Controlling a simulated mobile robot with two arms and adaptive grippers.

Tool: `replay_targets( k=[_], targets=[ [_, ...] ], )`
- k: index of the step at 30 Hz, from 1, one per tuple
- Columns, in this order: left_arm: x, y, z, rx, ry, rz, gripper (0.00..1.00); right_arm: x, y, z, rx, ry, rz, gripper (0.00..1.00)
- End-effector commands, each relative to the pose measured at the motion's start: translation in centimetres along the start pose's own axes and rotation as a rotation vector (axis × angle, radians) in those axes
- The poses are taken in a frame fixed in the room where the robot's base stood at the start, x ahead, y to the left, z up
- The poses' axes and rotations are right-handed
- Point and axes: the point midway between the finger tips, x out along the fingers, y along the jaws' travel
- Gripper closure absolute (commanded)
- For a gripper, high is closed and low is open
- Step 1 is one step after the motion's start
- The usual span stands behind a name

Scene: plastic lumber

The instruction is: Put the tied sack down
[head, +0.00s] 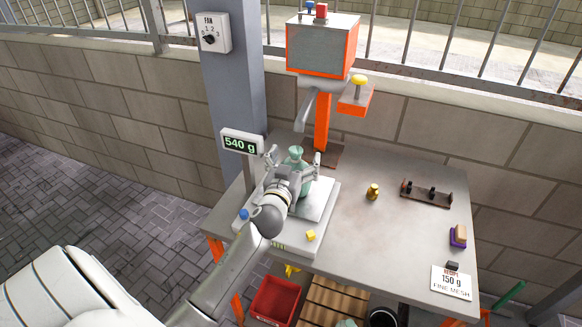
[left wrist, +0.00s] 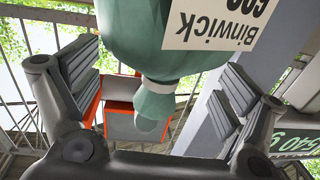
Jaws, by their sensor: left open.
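The tied sack (head: 296,154) is teal-green with a gathered neck. It stands upright on the scale (head: 322,200) at the left of the grey table, and the scale's display (head: 241,143) reads 540 g. My left gripper (head: 295,164) is open, with one finger on each side of the sack. In the left wrist view the sack (left wrist: 145,28) shows a white label (left wrist: 215,25) reading "Binwick", and its tied neck hangs between the spread fingers (left wrist: 160,82) with gaps on both sides. My arm hides the sack's lower part in the head view. My right gripper is not in view.
A grey and orange machine (head: 321,47) stands behind the scale. A brass weight (head: 373,191), a dark rack (head: 427,193), a purple block (head: 458,237) and a "150 g" card (head: 451,281) are on the table. A red crate (head: 275,302) is below.

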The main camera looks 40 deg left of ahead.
Motion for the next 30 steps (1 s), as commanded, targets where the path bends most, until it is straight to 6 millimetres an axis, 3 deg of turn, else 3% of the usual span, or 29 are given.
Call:
replay_targets(
  k=[5,18,24,30],
  targets=[
    [-2.0,0.0,0.2,-0.001,-0.002,0.0,0.06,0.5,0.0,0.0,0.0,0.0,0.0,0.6],
    [-9.5,0.0,0.2,-0.002,-0.002,-0.001,0.06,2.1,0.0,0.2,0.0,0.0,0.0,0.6],
    [-11.3,0.0,0.1,-0.001,0.0,0.0,0.06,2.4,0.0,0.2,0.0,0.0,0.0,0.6],
    [-11.8,0.0,0.0,-0.001,0.0,-0.001,0.06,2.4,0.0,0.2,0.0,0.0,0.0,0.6]
  ],
)
